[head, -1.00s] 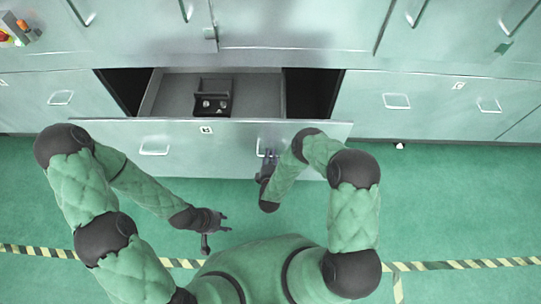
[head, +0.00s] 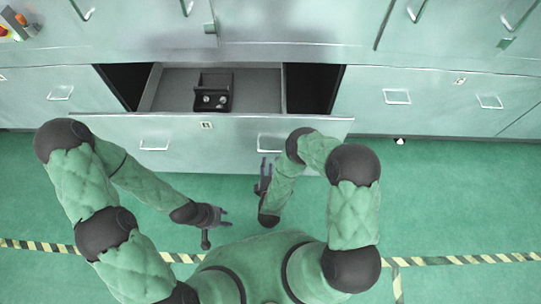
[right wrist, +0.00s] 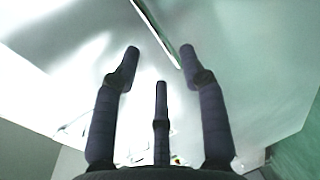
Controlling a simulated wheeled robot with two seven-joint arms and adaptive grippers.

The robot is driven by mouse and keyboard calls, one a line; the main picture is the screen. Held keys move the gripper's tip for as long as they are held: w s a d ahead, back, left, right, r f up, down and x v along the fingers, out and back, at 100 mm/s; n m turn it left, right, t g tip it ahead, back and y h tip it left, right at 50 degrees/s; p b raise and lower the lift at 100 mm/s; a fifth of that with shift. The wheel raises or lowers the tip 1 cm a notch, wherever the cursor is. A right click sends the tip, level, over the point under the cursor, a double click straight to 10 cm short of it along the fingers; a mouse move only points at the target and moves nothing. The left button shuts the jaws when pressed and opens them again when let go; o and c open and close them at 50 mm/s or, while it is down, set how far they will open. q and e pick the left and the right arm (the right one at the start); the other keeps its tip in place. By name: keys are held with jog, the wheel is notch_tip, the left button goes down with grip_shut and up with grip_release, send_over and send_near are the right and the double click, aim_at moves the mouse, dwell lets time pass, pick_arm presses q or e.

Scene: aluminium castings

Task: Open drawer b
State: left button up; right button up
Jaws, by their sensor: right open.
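An open drawer (head: 185,142) is pulled out from the cabinet, with a small label (head: 206,125) on its front too small to read surely. Its front has a left handle (head: 154,145) and a right handle (head: 268,143). My right gripper (head: 267,163) is open and empty, just in front of the right handle and apart from it. In the right wrist view its spread fingers (right wrist: 159,62) face a pale panel with a narrow strip across it; I cannot tell if the strip is the handle. My left gripper (head: 226,218) is open and empty, away from the cabinet.
A dark box (head: 213,92) with small round parts lies in the drawer. Closed drawers with handles flank it, such as the right one (head: 397,96). A tray with coloured items (head: 16,24) sits at the top left. Green floor with a striped line (head: 460,261) is clear.

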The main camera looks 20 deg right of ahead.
jog(key=shift+v, duration=2.2)
jog(key=s+a+r+m+g+y+p, duration=0.1)
jog(key=s+m+g+y, duration=0.3)
jog(key=s+m+g, duration=0.2)
jog(key=s+r+m+g+y+p, duration=0.1)
jog(key=s+r+m+g+y, duration=0.1)
jog(key=s+m+g+y, duration=0.2)
jog(key=s+m+g, duration=0.3)
jog(key=m+g, duration=0.1)
jog(key=m, duration=0.3)
jog(key=shift+s+a+r+g, duration=0.25)
jog(key=shift+a+r+g, duration=0.05)
jog(key=shift+a, duration=0.1)
